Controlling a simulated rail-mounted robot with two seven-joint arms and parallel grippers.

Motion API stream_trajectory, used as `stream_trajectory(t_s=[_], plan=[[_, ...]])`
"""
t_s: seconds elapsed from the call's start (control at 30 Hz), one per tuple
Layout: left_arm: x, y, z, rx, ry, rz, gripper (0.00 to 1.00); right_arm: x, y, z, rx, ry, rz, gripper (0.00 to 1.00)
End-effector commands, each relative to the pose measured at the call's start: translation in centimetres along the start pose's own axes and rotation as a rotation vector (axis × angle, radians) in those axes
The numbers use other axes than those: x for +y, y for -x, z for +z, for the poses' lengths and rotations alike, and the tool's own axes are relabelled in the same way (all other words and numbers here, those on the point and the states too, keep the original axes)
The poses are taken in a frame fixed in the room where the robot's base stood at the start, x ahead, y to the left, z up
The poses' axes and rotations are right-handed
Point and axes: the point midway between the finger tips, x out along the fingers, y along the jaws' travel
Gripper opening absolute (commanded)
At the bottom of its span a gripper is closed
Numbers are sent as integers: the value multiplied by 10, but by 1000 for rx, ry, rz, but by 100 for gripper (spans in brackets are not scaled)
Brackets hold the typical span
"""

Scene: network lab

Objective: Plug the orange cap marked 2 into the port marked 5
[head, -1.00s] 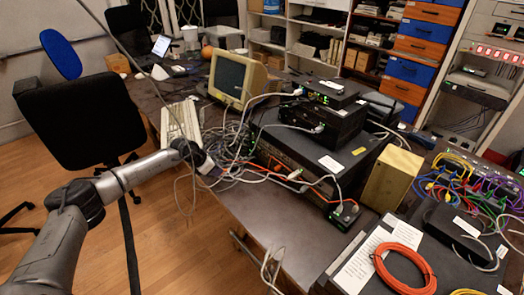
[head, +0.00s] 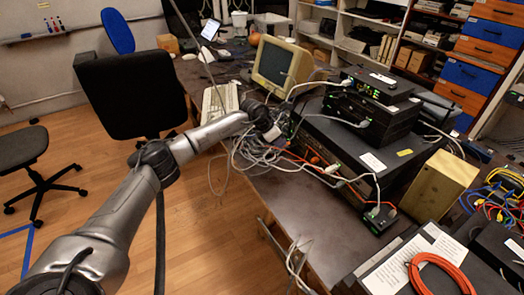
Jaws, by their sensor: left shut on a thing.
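My left arm reaches in from the lower left. Its gripper (head: 277,128) is over the desk edge at the cable bundle (head: 262,158), left of the stacked black boxes. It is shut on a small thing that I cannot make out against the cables. A small orange spot (head: 315,159) shows by the front of the large black box (head: 335,140), apart from the gripper; I cannot tell if it is the orange cap. No marks 2 or 5 are legible, so I cannot pick out the port. My right gripper is not in view.
Loose cables hang over the desk edge. An old monitor (head: 281,68) and a keyboard (head: 219,103) are behind the gripper. A yellowish box (head: 438,184) and a coiled orange cable (head: 440,262) are at right. The near desk top (head: 322,220) is partly bare.

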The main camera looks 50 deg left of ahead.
Motion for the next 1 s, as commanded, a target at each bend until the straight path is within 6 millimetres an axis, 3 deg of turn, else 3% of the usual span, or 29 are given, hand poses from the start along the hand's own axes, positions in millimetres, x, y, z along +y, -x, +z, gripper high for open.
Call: stream_trajectory(t_s=[0.1,0.23,0.4,0.63,1.0], plan=[[-4,-12,28,-5,5,1,0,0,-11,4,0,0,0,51],[-1,-28,41,1,25,12,0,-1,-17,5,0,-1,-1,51],[16,-52,17,6,78,50,0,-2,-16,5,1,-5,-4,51],[40,-56,-13,2,140,93,0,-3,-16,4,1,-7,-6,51],[42,-68,-3,-3,159,104,0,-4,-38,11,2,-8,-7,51]])
